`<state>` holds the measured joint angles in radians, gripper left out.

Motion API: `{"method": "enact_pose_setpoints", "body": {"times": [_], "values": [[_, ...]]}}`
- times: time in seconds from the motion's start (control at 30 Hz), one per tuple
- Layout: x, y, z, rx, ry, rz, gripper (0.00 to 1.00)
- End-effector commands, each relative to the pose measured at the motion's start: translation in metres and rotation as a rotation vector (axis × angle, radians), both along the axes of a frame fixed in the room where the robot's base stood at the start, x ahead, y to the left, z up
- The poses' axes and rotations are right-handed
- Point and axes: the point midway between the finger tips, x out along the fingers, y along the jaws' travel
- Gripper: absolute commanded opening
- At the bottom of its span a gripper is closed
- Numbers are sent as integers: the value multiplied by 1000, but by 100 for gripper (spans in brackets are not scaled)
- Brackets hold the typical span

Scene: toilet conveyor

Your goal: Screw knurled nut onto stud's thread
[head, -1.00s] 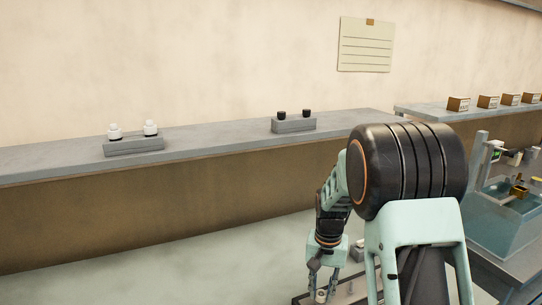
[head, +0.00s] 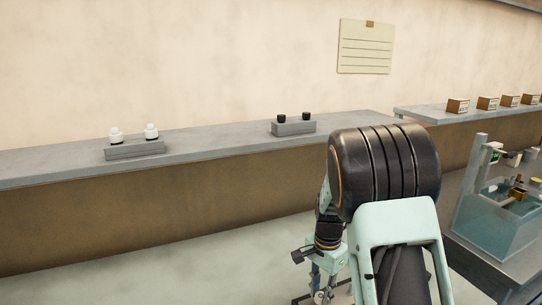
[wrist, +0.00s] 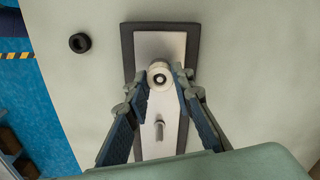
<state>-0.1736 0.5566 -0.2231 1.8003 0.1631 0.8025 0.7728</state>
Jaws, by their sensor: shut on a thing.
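In the wrist view a cream round nut (wrist: 154,84) sits over a stud near the far end of a pale metal plate (wrist: 172,42) with a dark frame. A small round stud end (wrist: 159,78) shows in the nut's hole. My gripper (wrist: 160,76) is shut on the nut, one fingertip on each side. How far the nut is threaded cannot be told. A second, bare stud (wrist: 159,131) stands on the plate, nearer to my palm. In the head view my gripper (head: 321,290) is low at the bottom edge, and the nut is too small to make out.
A black ring (wrist: 80,43) lies left of the plate. The back shelf holds a grey block (head: 134,150) with two white-topped pieces and another (head: 293,128) with two black pieces. A clear tank (head: 497,215) stands at the right, with boxes (head: 458,106) behind.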

Motion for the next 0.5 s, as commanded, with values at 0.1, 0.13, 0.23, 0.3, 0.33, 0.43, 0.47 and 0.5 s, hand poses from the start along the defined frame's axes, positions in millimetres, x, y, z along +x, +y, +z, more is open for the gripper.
{"method": "enact_pose_setpoints", "body": {"times": [0.1, 0.13, 0.23, 0.3, 0.33, 0.43, 0.47, 0.5], "values": [[0, 0, 2, -1, 0, -151, 0], [0, 0, 2, -1, 1, -180, 0], [0, 0, 2, -1, -1, -244, 0], [0, 0, 1, 0, -1, -262, 0], [0, 0, 1, 0, -1, -264, 0], [1, 0, 0, 0, -1, -264, 0], [1, 0, 0, 0, -1, -264, 0], [1, 0, 0, 0, -1, -263, 0]]}}
